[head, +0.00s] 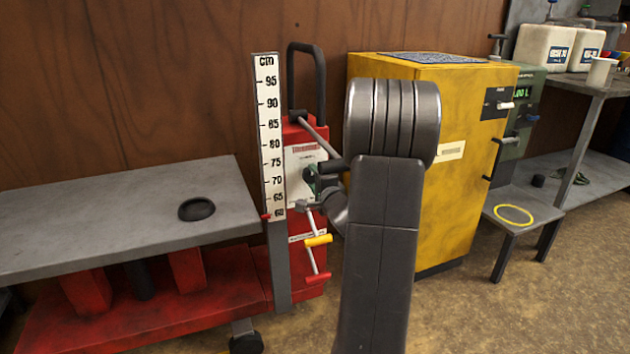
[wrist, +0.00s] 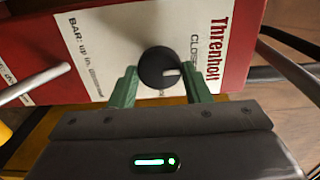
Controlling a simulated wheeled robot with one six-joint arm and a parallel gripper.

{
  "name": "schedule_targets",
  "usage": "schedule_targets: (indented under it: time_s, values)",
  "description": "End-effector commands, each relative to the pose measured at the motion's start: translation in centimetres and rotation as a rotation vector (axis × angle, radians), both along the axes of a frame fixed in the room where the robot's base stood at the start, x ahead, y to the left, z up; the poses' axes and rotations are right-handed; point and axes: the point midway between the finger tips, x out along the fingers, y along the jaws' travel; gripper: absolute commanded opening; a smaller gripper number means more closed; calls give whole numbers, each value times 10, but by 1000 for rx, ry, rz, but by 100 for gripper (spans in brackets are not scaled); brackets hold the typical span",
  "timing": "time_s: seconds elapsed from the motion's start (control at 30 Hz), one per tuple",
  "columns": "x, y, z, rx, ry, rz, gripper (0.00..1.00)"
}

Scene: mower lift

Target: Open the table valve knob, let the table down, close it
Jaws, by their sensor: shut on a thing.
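The table valve knob (wrist: 158,66) is round and black with a pale mark pointing right in the wrist view. It sits on a white label, close to the word "CLOSE", whose end is cut off. My gripper (wrist: 160,76) has green fingers, one on each side of the knob, and is shut on it. In the head view my gripper (head: 311,178) is at the red valve housing (head: 305,133), partly hidden by my arm. The grey lift table (head: 120,212) stands at the left on a red base. A cm scale (head: 268,130) stands beside it, with a red pointer (head: 266,216) near 60.
A yellow-grip lever (head: 318,240) and a red-grip lever (head: 317,278) project below my gripper. A yellow cabinet (head: 445,190) stands to the right. Beyond it are a small stand with a yellow ring (head: 514,208) and a bench with white canisters (head: 545,47).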

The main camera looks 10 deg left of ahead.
Motion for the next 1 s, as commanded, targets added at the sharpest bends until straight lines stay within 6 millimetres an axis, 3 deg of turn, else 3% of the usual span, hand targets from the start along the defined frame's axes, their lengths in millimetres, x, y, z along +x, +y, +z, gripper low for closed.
schedule_targets:
  time_s: [0.5,0.53,0.63,1.0]
  values:
    - [0,0,0,-17,-11,1,21]
    - [0,0,0,-17,-11,1,47]
    - [0,0,0,-16,-11,1,65]
    - [-5,-3,1,-15,-10,0,65]
